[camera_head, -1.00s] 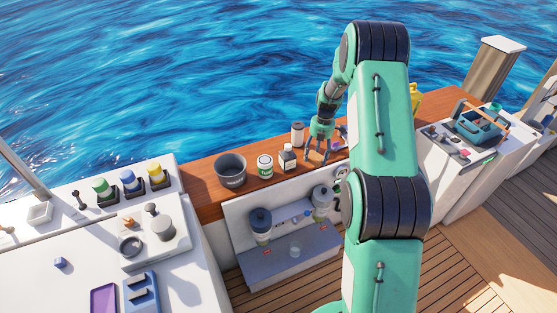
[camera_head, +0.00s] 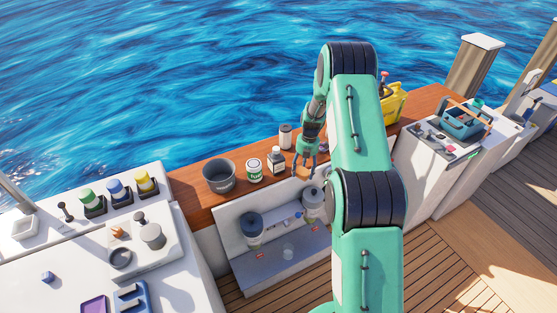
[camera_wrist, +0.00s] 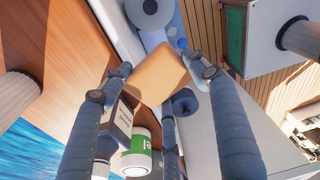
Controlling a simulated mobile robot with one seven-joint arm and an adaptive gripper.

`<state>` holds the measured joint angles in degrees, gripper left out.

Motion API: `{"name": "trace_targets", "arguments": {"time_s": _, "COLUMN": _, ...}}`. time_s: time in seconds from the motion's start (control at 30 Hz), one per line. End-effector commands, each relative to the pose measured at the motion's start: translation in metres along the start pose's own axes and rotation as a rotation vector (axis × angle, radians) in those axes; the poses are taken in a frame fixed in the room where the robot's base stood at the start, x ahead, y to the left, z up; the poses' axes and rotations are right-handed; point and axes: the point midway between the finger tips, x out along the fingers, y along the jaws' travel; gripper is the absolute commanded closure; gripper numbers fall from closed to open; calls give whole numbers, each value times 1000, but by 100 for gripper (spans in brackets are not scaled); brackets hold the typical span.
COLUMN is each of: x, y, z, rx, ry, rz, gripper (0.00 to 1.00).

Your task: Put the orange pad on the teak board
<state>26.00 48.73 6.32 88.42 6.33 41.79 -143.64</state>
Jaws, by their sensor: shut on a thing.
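The orange pad (camera_wrist: 160,74) is a flat tan-orange block in the wrist view, held between the fingers of my gripper (camera_wrist: 155,82). My gripper is shut on it. In the head view my gripper (camera_head: 306,160) is at the front edge of the wooden ledge, right of a small dark-capped bottle (camera_head: 276,160); the pad is hard to make out there. The teak board, which I take to be the long reddish-brown ledge (camera_head: 196,196), runs along the water side. In the wrist view its wood (camera_wrist: 70,40) lies left of the pad. The pad overlaps the ledge's white edge in that view.
A grey bucket (camera_head: 219,176), a green-labelled can (camera_head: 254,170) and a dark-topped canister (camera_head: 285,136) stand on the ledge. A yellow container (camera_head: 392,103) is behind my arm. Grey-lidded jars (camera_head: 251,228) stand on the lower shelf. A blue basket (camera_head: 462,123) sits at right.

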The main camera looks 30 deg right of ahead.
Motion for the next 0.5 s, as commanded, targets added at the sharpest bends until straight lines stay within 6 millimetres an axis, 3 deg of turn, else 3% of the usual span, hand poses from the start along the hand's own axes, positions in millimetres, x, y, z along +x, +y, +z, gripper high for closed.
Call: {"name": "trace_targets", "arguments": {"time_s": 0.5, "x": 2, "y": 42, "z": 44, "rx": -1, "ry": -1, "rz": 0, "gripper": 65}}
